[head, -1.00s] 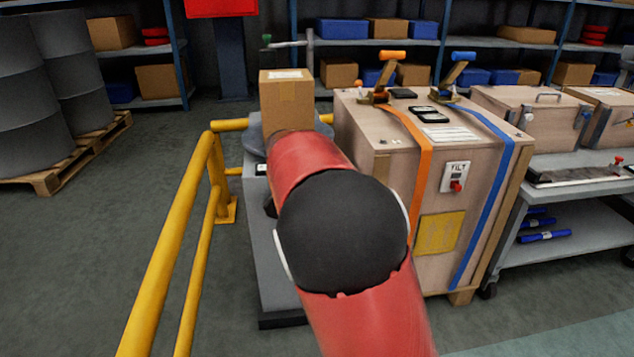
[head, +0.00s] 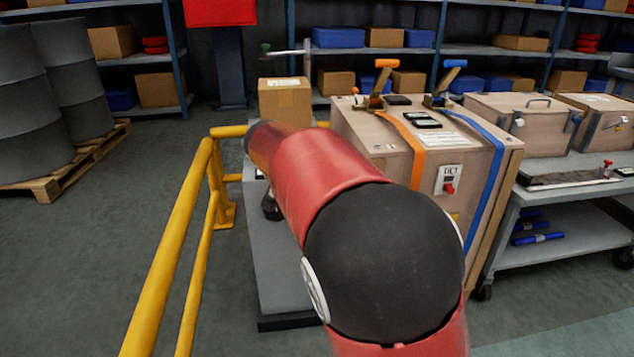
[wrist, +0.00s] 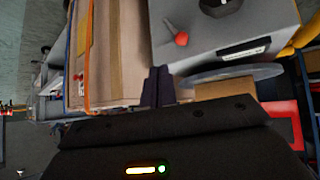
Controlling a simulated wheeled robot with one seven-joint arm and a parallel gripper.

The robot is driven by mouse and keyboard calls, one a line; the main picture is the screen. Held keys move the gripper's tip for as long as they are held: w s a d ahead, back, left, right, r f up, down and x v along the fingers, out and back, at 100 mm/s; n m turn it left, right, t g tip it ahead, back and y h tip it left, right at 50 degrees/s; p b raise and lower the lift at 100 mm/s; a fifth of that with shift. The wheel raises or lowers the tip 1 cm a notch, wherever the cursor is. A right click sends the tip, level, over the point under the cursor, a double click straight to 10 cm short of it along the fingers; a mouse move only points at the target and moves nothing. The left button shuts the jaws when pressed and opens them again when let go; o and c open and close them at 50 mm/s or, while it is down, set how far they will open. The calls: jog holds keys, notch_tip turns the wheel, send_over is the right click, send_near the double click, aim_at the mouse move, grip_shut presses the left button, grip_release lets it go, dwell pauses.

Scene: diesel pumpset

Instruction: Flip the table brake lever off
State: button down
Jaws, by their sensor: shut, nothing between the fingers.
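A lever with a red knob (wrist: 181,38) stands on the light grey machine housing (wrist: 260,25) in the wrist view, beside a label (wrist: 243,47) too small to read. I take it for the brake lever. My gripper (wrist: 158,85) is shut and empty, with its dark fingertips together below the lever in that picture and apart from it. The round grey table (wrist: 215,76) and the carton (wrist: 226,88) on it are close by on the right. In the head view the carton (head: 284,100) shows behind my arm, which hides my gripper and the lever.
A black rotary knob (wrist: 222,5) is near the lever. A large wooden crate (head: 380,148) with orange and blue straps stands right of the machine. A yellow rail (head: 180,240) runs along the left. Open floor (head: 80,270) lies left of the rail.

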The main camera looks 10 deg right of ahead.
jog(key=shift+s+a+r, duration=0.7)
jog(key=shift+s+a, duration=0.2)
jog(key=s+d+n+g+y+p, duration=0.1)
jog(key=s+d+g+y+p, duration=0.15)
jog(key=s+d, duration=0.8)
jog(key=s+a+f+n+y+p, duration=0.1)
jog(key=s+n, duration=0.3)
jog(key=s, duration=1.8)
jog(key=shift+s+a+f+y+p, duration=0.25)
jog(key=shift+f+y+p, duration=0.2)
jog(key=shift+f+y, duration=0.25)
